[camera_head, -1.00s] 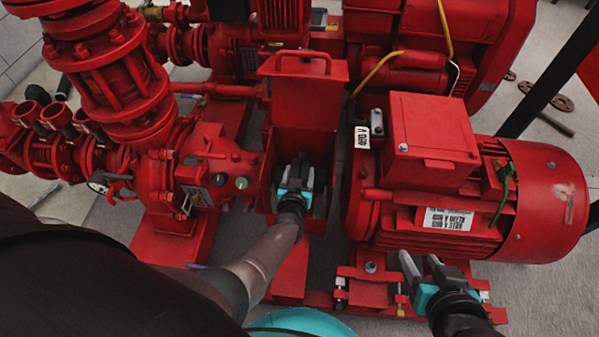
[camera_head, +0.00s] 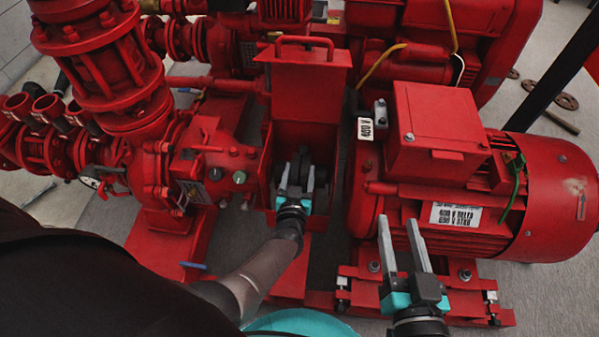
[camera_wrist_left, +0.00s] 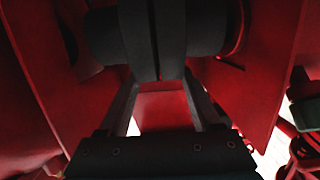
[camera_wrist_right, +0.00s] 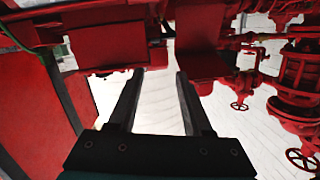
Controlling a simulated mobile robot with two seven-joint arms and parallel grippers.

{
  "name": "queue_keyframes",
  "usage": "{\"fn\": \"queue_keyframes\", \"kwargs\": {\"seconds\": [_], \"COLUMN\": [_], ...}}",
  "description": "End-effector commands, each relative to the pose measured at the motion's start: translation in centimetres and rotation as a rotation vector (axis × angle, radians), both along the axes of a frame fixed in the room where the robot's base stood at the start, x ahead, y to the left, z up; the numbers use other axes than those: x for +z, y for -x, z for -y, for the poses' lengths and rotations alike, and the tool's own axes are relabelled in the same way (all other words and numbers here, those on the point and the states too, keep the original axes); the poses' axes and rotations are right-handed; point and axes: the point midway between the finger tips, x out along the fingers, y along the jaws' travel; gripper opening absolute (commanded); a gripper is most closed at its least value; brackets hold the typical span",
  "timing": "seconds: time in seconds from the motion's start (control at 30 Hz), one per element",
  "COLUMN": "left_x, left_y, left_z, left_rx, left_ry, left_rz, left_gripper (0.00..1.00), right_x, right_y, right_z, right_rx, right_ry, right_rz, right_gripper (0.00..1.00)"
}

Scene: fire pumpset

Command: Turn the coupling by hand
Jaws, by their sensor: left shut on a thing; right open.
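The coupling is a dark grey disc pair on a shaft, inside the opening of the red guard between pump and motor. It shows in the left wrist view (camera_wrist_left: 152,35) and partly in the head view (camera_head: 304,160). My left gripper (camera_head: 297,168) reaches into the opening from the front. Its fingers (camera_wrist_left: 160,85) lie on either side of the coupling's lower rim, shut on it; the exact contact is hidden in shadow. My right gripper (camera_head: 399,220) is open and empty, in front of the motor's lower left side. Its spread fingers also show in the right wrist view (camera_wrist_right: 156,75).
The red guard (camera_head: 303,92) with a top handle stands over the coupling, with side walls close to my left gripper. The red motor (camera_head: 460,190) is at right and the pump (camera_head: 205,170) at left. The red base rail (camera_head: 465,310) runs below my right gripper.

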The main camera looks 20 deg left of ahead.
Motion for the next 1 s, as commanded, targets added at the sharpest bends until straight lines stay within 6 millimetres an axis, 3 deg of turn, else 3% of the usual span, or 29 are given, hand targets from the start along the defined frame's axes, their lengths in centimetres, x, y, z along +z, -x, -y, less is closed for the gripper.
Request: {"fn": "queue_keyframes", "kwargs": {"seconds": [0.33, 1.0], "left_x": [-1.1, -0.8], "left_y": [0.5, 1.2], "left_z": [0.0, 0.3], "left_rx": [0.009, -0.003], "left_ry": [-0.022, -0.040], "left_rz": [0.079, 0.152], "left_gripper": [0.10, 0.09], "right_x": [0.7, 0.7], "right_y": [0.6, 0.6], "right_z": [-0.4, -0.4], "right_rx": [-0.006, -0.007], "right_ry": [-0.057, -0.058], "right_rz": [0.085, 0.086], "right_gripper": [0.50, 0.50]}}
